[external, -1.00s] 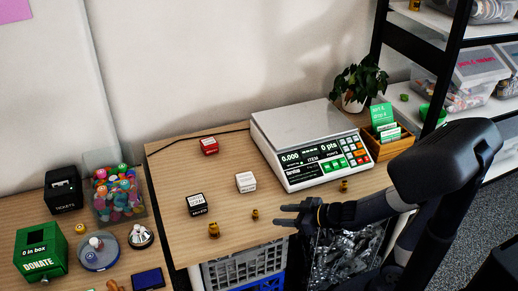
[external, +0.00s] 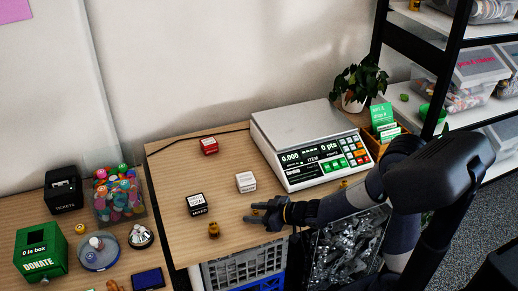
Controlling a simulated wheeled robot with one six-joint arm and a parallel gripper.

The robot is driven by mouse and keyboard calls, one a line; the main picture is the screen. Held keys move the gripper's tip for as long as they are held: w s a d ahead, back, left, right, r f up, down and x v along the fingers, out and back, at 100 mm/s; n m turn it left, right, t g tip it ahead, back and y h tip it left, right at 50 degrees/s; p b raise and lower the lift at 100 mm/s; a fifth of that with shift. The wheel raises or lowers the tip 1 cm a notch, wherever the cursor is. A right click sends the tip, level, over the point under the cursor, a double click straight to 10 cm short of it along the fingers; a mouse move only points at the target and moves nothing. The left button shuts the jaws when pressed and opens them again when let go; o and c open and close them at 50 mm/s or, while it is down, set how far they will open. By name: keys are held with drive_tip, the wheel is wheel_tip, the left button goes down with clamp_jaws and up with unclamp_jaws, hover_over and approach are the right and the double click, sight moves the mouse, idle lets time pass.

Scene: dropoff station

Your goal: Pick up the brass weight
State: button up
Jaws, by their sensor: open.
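Several small brass weights stand on the wooden table. The largest brass weight (external: 213,230) is upright near the front edge, left of my gripper. My gripper (external: 254,212) is open, low over the table, with its fingers pointing left. A smaller brass weight (external: 256,212) shows only as a bit of yellow at the fingertips, mostly hidden by them. I cannot tell whether the fingers touch it. Another brass weight (external: 343,183) stands in front of the scale, partly hidden by my arm.
A white scale (external: 300,130) stands behind my arm. A black box (external: 197,204), a white box (external: 245,181) and a red box (external: 209,145) sit on the table. The table's back left is clear.

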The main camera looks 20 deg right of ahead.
clamp_jaws()
idle(0.5)
